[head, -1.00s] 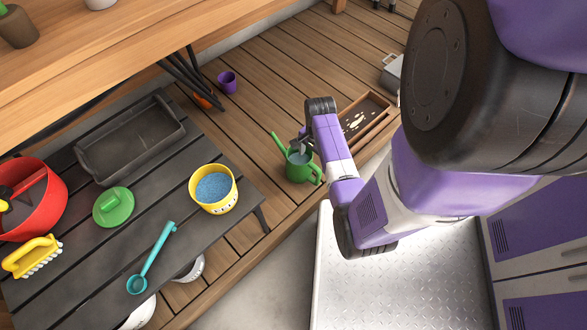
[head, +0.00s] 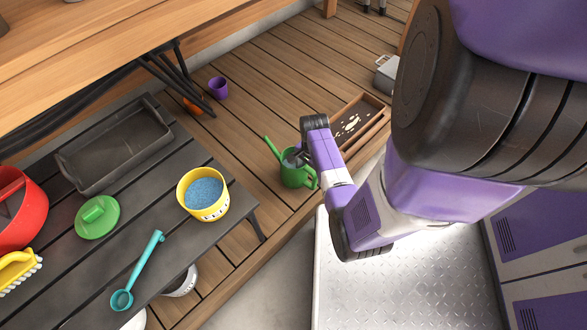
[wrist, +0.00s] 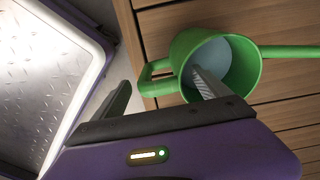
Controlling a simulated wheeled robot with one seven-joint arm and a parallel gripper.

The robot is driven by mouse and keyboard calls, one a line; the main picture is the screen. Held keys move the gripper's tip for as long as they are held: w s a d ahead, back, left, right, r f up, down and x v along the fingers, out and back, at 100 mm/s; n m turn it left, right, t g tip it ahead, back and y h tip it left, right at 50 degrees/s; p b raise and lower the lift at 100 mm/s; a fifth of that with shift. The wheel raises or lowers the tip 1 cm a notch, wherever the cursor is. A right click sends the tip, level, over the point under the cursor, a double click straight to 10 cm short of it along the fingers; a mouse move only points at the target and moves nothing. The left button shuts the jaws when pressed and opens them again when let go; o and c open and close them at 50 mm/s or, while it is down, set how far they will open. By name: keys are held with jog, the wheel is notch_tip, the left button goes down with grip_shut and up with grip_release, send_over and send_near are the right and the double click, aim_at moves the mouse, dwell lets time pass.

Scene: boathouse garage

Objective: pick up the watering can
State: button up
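The green watering can (head: 298,177) stands on the wooden deck in the head view, with its spout toward the upper left. In the wrist view the watering can (wrist: 182,52) shows its open mouth, its handle on the left and its spout to the right. My gripper (wrist: 161,78) is open. One finger reaches over or into the can's mouth and the other is outside, beyond the handle, so the handle and near wall lie between them. In the head view my gripper (head: 296,157) is at the can's top, with its fingertips partly hidden. I cannot tell whether they touch.
A dark slatted table holds a grey tray (head: 75,172), yellow bucket (head: 186,203), green lid (head: 80,228), teal scoop (head: 144,265), red container and brush. A wooden tray (head: 375,128) lies beyond the can. A purple cup (head: 218,88) stands farther back on the deck.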

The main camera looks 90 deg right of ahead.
grip_shut()
jog(key=shift+d+r, duration=0.1)
